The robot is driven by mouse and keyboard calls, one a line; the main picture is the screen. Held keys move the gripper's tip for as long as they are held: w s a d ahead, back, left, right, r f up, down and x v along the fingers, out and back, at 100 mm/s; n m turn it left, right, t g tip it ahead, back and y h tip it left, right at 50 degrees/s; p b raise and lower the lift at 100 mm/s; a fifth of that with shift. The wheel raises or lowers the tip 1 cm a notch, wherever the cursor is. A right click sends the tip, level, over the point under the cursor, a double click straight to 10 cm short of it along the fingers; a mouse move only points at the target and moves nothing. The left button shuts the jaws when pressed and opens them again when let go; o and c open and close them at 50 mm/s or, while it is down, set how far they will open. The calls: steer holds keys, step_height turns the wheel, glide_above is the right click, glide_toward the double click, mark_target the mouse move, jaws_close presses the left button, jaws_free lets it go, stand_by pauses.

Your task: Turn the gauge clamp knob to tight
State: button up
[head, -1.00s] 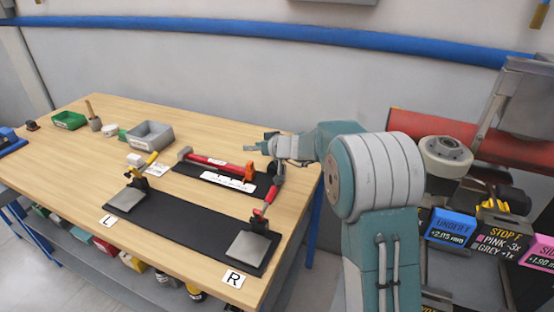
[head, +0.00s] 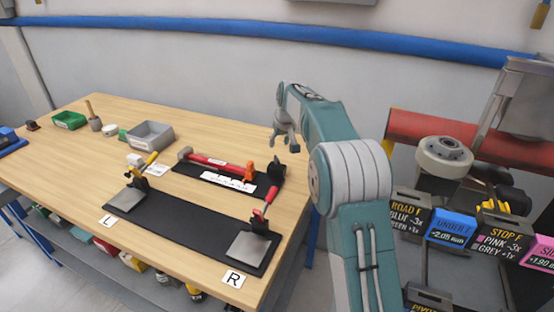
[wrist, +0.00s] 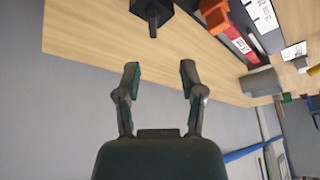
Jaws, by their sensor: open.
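My gripper (head: 286,143) is raised above the right back end of the workbench. Its two fingers are spread and empty in the wrist view (wrist: 159,68). A black block (head: 274,175) stands at that bench end below the gripper. The block also shows at the top of the wrist view (wrist: 152,8), with a short dark stem sticking out, apart from the fingers. An orange piece (head: 249,171) is beside it, at the end of a red bar (head: 218,165). I cannot tell which part is the gauge clamp knob, nor how tight it is.
A black mat (head: 185,215) on the bench carries clamps with a yellow handle (head: 151,158) and a red handle (head: 265,201), and grey plates marked L and R. A grey bin (head: 150,135) stands further back. Sign boards (head: 452,228) and a red cylinder (head: 418,127) are at right.

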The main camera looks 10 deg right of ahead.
mark_target(277, 158)
steer(key=x, duration=0.7)
steer(key=d+x, duration=0.1)
steer(key=x, duration=0.2)
steer(key=shift+w+f, duration=0.25)
steer(key=shift+f, duration=0.05)
jaws_close()
